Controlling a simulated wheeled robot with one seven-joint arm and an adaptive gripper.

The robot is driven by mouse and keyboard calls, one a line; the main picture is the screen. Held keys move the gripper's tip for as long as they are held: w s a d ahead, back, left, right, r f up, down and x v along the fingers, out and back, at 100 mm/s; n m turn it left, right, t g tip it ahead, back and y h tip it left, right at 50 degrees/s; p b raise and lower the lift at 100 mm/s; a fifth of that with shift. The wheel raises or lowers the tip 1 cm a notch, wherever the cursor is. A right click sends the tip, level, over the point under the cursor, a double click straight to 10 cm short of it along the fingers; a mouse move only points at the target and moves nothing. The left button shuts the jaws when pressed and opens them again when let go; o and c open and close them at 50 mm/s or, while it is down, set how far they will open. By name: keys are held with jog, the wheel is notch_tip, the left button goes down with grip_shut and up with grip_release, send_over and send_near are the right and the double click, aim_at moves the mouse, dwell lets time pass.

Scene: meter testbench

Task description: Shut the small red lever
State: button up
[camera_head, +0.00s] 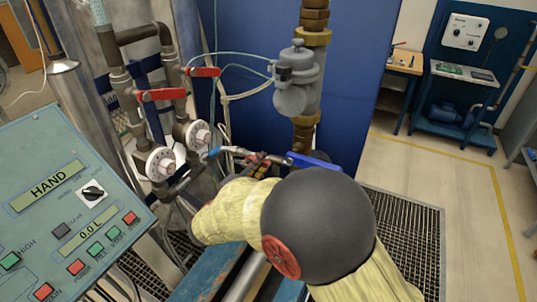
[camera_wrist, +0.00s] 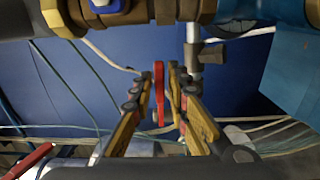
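The small red lever (camera_wrist: 159,92) shows in the wrist view as a narrow upright red bar, seen nearly edge-on. My gripper (camera_wrist: 162,82) has its two yellow-and-black fingers on either side of it. A narrow gap shows between the lever and the right finger; the left finger is very close, and I cannot tell whether it touches. In the head view my gripper (camera_head: 262,165) is among the pipes, left of a blue handle (camera_head: 314,161). My arm's dark round joint and yellow sleeve hide much of that spot, so the small lever is not clear there.
Two larger red handles, an upper one (camera_head: 203,72) and a lower one (camera_head: 162,94), sit on the left pipes above white dials. A grey-green control panel (camera_head: 62,215) stands at left. A grey meter (camera_head: 297,80) is on the brown vertical pipe. Floor at right is open.

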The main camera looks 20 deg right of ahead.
jog(key=shift+x, duration=2.6)
jog(key=shift+c, duration=1.4)
grip_shut()
